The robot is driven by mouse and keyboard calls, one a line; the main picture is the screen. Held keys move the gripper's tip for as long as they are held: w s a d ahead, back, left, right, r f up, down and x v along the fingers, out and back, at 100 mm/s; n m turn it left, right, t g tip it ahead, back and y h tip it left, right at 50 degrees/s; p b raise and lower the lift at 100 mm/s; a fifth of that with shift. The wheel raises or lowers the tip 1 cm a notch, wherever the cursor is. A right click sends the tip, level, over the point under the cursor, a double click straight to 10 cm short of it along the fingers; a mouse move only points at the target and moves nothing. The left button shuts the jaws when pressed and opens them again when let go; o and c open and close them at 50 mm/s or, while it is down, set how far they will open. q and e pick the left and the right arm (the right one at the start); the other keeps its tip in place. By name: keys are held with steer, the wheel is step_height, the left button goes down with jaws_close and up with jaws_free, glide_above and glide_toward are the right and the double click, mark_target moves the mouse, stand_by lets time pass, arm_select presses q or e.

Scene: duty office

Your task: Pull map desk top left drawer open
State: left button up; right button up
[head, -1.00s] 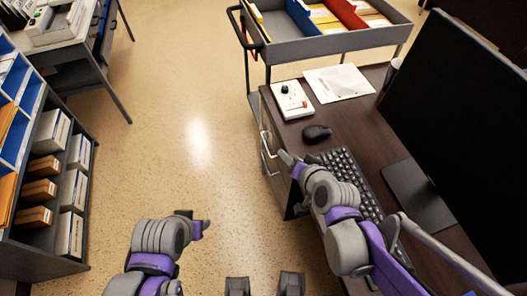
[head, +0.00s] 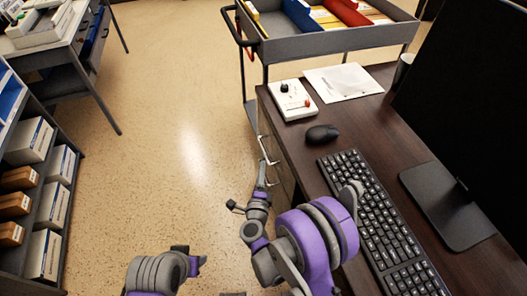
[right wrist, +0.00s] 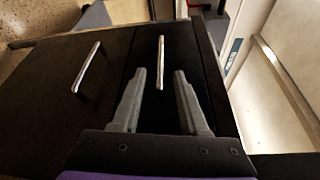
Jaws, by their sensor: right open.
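The map desk (head: 350,130) has a dark top, and its drawer fronts face the floor on the left in the head view. Bright bar handles (head: 268,150) stick out from that side. My right gripper (head: 261,187) is low beside the drawer fronts, near the handles. In the right wrist view it is open (right wrist: 161,82), and one bar handle (right wrist: 161,62) lies between and just beyond the fingertips, with no grip on it. A second handle (right wrist: 87,68) is on the dark front to the left. The drawers look shut. My left gripper (head: 200,264) is over the floor; its jaws are unclear.
On the desk are a keyboard (head: 375,220), mouse (head: 321,133), white control box (head: 292,99), paper (head: 343,82) and monitor (head: 470,100). A grey cart (head: 330,42) stands behind the desk. A shelf (head: 50,205) is at left. The floor between is clear.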

mark_target(264, 149)
steer(key=w, duration=1)
steer(key=shift+w+d+f+b, duration=0.2)
steer(key=shift+d+f+b, duration=0.1)
steer(key=shift+d, duration=0.1)
jaws_close()
stand_by(0.9)
